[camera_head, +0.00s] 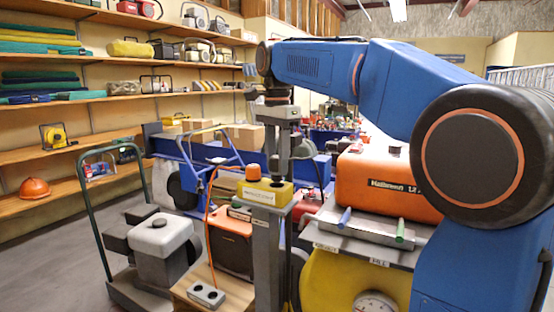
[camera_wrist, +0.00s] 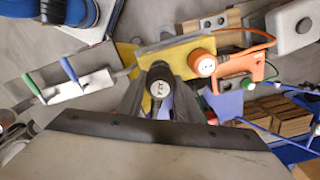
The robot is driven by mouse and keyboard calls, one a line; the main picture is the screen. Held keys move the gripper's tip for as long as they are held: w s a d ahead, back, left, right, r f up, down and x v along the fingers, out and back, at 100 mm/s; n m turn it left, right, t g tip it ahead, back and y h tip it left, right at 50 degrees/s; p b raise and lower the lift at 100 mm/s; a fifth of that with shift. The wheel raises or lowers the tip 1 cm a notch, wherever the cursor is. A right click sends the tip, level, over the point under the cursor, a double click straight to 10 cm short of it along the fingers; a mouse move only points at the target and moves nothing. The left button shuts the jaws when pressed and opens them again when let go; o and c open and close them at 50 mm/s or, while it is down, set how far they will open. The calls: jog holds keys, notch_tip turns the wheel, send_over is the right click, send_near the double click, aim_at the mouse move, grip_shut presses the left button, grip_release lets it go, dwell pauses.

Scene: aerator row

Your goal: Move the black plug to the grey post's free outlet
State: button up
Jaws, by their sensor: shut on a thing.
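My gripper (camera_head: 283,150) points down over the right part of the yellow outlet box (camera_head: 264,196) on top of the grey post (camera_head: 267,260). In the wrist view my gripper (camera_wrist: 160,98) is shut on the black plug (camera_wrist: 158,76), a dark round body with a pale face. The plug is over or at the edge of the yellow box (camera_wrist: 178,50); I cannot tell whether it touches. An orange plug (camera_head: 253,172) stands in the box's left part, beside the black one; it also shows in the wrist view (camera_wrist: 204,64). The free outlet itself is hidden.
An orange cord (camera_head: 210,245) hangs left of the post. An orange tank (camera_head: 375,185) on a yellow machine (camera_head: 335,280), with a grey tray (camera_head: 365,232), stands close on the right. A grey-topped machine (camera_head: 160,235) stands left. Bare floor (camera_head: 55,265) lies far left.

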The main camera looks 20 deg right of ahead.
aim_at(277, 172)
jog(key=shift+f, duration=1.75)
jog(key=o, duration=1.1)
jog(key=shift+o, duration=0.2)
